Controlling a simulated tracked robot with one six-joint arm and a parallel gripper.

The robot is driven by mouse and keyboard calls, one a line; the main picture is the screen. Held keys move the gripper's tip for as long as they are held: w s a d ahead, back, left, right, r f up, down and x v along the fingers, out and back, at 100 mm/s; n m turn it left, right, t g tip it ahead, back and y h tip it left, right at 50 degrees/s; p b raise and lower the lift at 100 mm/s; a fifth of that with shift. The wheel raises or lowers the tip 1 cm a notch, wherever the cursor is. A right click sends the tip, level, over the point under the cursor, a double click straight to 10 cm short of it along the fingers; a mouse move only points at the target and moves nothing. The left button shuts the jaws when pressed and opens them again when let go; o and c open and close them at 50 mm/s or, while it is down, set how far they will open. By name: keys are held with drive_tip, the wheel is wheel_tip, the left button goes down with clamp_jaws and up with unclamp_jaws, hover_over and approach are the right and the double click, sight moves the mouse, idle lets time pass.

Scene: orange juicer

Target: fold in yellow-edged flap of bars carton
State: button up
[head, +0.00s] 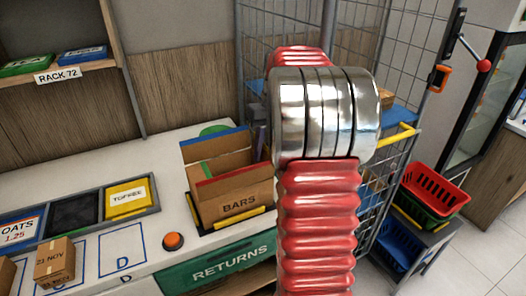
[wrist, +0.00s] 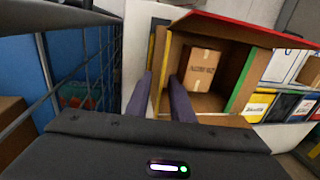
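The brown bars carton (head: 238,200) stands upright on the counter in the head view, its top open. Its flaps have blue, green and red edges there; the yellow-edged flap is hidden behind my arm. In the wrist view the yellow-edged flap (wrist: 157,65) stands at the left side of the carton opening. My gripper (wrist: 161,76) has two purple fingers apart, at this flap, one on each side of its line; I cannot tell whether they touch it. One finger shows at the carton's right in the head view (head: 261,140). A small brown box (wrist: 202,67) is inside the carton.
A wire cage trolley (head: 285,35) stands close behind and right of the carton. A tray with yellow bars (head: 235,218) holds the carton. An orange button (head: 173,241) and product bins (head: 128,199) lie to the left. Baskets (head: 435,190) stand at the right.

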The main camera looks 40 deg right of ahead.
drive_tip(key=shift+c, duration=0.4)
clamp_jaws()
drive_tip(key=shift+a, duration=0.15)
drive_tip(key=shift+h, duration=0.4)
drive_tip(key=shift+w+a+f+g+h, duration=0.3)
drive_tip(key=shift+a+g+h, duration=0.35)
drive_tip(key=shift+h, duration=1.45)
drive_tip(key=shift+w+a+f+g+h, duration=0.1)
drive_tip(key=shift+a+f+g+h, duration=0.4)
drive_tip(key=shift+h, duration=1.6)
drive_tip(key=shift+w+a+f+g+h, duration=0.2)
drive_tip(key=shift+a+g+h, duration=0.6)
drive_tip(key=shift+h, duration=1.3)
